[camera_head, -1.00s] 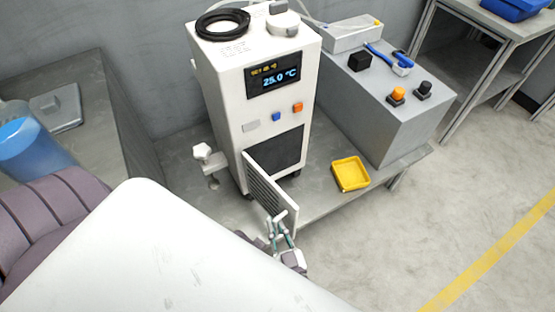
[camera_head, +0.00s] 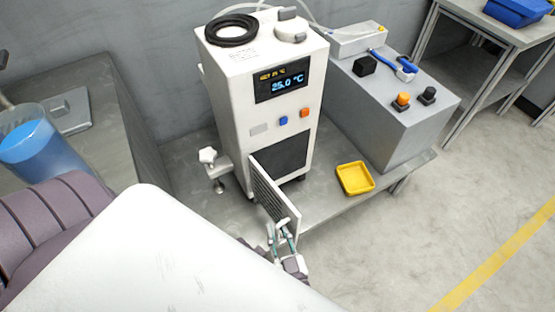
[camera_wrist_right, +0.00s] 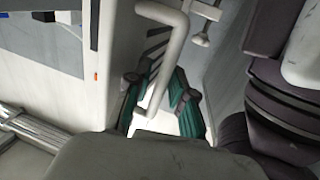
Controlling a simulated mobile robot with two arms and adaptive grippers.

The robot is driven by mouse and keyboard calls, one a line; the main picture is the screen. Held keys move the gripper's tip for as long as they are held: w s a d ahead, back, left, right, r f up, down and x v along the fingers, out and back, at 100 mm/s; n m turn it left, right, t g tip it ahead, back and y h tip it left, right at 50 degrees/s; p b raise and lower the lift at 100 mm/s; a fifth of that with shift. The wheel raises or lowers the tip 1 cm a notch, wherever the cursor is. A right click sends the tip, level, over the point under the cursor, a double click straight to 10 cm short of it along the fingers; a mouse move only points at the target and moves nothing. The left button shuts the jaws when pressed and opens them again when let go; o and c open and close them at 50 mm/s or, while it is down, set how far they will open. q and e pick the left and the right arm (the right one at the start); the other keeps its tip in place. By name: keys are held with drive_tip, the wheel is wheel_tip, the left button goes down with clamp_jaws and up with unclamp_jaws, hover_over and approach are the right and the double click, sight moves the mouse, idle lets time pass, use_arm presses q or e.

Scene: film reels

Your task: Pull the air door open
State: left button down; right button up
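The air door (camera_head: 273,190) is a white slatted panel on the lower front of a white cabinet (camera_head: 247,110). It stands swung out at a wide angle, joined at its left edge, and a dark grille (camera_head: 284,155) shows behind it. My right gripper (camera_head: 281,235) is at the door's free outer end. In the right wrist view, the white bent handle (camera_wrist_right: 174,50) reaches down between the green-padded fingers of my right gripper (camera_wrist_right: 160,110). The fingers stand apart with a gap beside the handle; firm contact does not show. My left gripper is not in view.
A yellow tray (camera_head: 355,178) sits on the grey bench right of the door. A grey control box (camera_head: 385,115) with buttons stands behind it. A white star knob (camera_head: 208,156) sticks out left of the cabinet. A blue container (camera_head: 38,145) is at far left. Open floor lies at right.

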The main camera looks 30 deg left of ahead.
drive_tip(key=v, duration=1.2)
idle(0.3)
